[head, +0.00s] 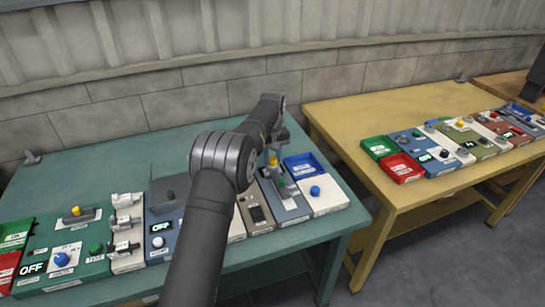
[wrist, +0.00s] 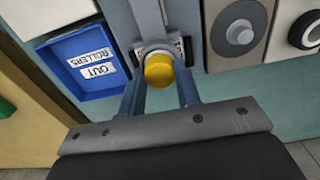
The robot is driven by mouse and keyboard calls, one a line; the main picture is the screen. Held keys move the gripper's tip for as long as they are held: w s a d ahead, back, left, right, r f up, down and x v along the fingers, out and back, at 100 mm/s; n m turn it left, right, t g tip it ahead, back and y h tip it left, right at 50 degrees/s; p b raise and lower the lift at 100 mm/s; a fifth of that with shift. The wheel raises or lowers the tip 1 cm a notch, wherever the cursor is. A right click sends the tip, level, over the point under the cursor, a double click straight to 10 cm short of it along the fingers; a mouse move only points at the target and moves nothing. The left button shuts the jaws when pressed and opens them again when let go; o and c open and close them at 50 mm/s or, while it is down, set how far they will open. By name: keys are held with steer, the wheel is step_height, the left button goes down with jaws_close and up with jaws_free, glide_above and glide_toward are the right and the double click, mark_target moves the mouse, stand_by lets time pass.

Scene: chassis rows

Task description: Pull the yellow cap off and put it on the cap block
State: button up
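The yellow cap (wrist: 159,70) sits at the end of a grey collar and post, between the two fingers of my gripper (wrist: 161,88) in the wrist view. The fingers stand close on both sides of it; whether they press on it cannot be told. In the head view the yellow cap (head: 273,160) shows just below my gripper (head: 273,146), over the blue-grey panel at the right of the green table. I cannot tell for sure which block is the cap block; my arm hides part of the row.
A blue tray (head: 301,167) lies behind a white block with a blue knob (head: 315,190). Panels with knobs and switches fill the front of the green table (head: 75,170). A yellow table (head: 360,115) at the right holds more panels and a red tray (head: 401,168).

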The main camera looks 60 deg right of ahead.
steer(key=shift+r, duration=0.5)
jaws_close()
steer(key=shift+r, duration=0.25)
steer(key=shift+r, duration=1.8)
steer(key=s+a+r+m, duration=0.1)
steer(key=s+a+m, duration=0.2)
steer(key=s+m, duration=0.5)
steer(key=s+a+m, duration=0.3)
steer(key=s+m, duration=0.1)
steer(key=s, duration=0.9)
steer(key=s+a+r+m, duration=0.1)
steer(key=s+a+m, duration=0.2)
steer(key=s+m, duration=0.5)
steer(key=n, duration=0.2)
glide_above(326, 197)
step_height(326, 197, down, 7)
steer(key=shift+s+f, duration=0.1)
steer(key=shift+d+f, duration=0.1)
steer(key=shift+f, duration=2)
